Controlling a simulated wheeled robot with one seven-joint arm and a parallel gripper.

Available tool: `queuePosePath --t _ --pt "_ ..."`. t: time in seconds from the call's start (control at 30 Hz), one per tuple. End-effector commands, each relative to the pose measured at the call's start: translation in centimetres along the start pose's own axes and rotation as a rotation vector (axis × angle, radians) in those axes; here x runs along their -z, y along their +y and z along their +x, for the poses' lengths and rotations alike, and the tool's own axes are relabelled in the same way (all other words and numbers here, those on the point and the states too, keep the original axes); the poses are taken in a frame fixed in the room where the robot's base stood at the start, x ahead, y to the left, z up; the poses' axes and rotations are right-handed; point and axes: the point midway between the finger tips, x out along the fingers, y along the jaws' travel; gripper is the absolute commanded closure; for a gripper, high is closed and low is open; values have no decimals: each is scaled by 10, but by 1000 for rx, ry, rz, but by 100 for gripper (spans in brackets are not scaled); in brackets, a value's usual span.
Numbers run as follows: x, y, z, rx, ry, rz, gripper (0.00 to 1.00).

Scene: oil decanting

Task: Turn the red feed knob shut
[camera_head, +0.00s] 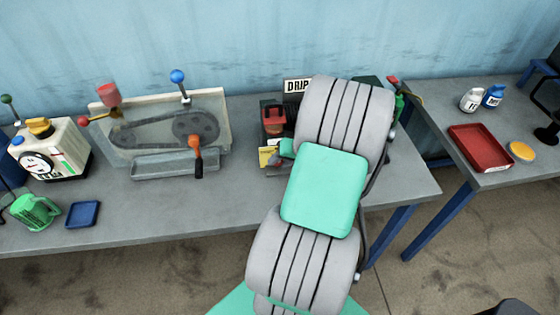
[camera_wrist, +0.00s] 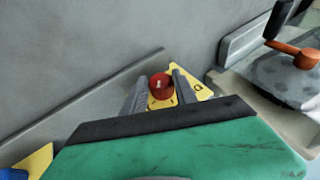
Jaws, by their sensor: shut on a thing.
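The red feed knob (camera_wrist: 161,86) shows in the wrist view, in front of a yellow marked plate (camera_wrist: 199,89). My gripper (camera_wrist: 158,84) has one grey finger on each side of the knob and is shut on it. In the head view the yellow plate (camera_head: 266,156) shows at the left of my arm. There my gripper (camera_head: 286,149) is mostly hidden behind my own arm, and I cannot make out the knob. The knob's exact turn angle cannot be told.
A red container (camera_head: 274,119) stands just above the plate, by the DRIP sign (camera_head: 298,86). Left of it is a belt machine (camera_head: 165,130) with an orange-topped crank handle (camera_head: 196,143). A green bottle (camera_head: 399,105) stands right of my arm.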

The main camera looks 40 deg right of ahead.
Motion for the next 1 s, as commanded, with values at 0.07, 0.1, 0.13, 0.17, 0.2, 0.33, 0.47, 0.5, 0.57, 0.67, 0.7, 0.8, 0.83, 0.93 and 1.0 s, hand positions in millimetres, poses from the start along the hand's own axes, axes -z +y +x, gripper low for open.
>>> queuePosePath --t 0.07,0.1,0.13,0.17,0.2,0.33,0.47,0.5,0.57,0.67,0.7,0.8,0.83,0.93,1.0 --pt "0 0 0 -5 0 -2 100" --pt "0 0 0 -9 0 -4 100" --pt "0 0 0 -13 0 -6 100" --pt "0 -1 0 -19 0 -9 100" --pt "0 -1 0 -29 0 -13 100" --pt "0 -3 0 -78 1 -35 100" --pt "1 -5 1 -153 1 -69 100" --pt "1 -5 1 -181 2 -81 100" --pt "0 -6 2 -224 2 -100 100" --pt "0 -8 3 -298 2 -131 100" --pt "0 -8 3 -327 3 -144 100" --pt "0 -9 4 -399 3 -173 100" --pt "0 -10 4 -418 2 -182 100" --pt "0 -10 4 -481 3 -207 100" --pt "0 -11 4 -519 3 -222 100"
